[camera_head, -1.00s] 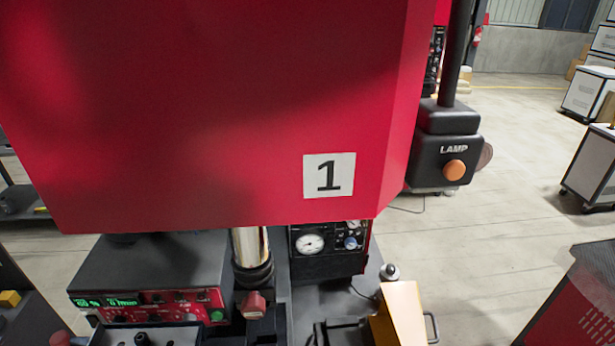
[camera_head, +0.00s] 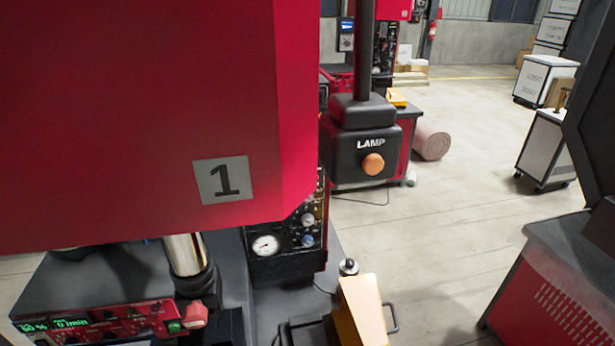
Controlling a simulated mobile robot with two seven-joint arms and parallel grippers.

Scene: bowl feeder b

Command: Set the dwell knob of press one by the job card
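Press one (camera_head: 140,130) fills the left of the head view as a large red housing with a "1" label (camera_head: 223,180). Below it a black panel (camera_head: 285,262) carries a round white gauge (camera_head: 265,245), a pale knob (camera_head: 308,219) and a blue knob (camera_head: 307,240). The panel lettering is too small to read, so I cannot tell which knob is the dwell knob. A red control box (camera_head: 100,320) with a green display is at the lower left. I see no job card. Neither of my grippers is in view.
A black lamp box (camera_head: 362,140) with an orange button stands right of the press. A yellow block (camera_head: 362,310) and a small round-topped knob (camera_head: 348,267) are at the lower middle. A red and dark machine (camera_head: 560,280) is at the lower right. Open floor (camera_head: 450,230) lies between.

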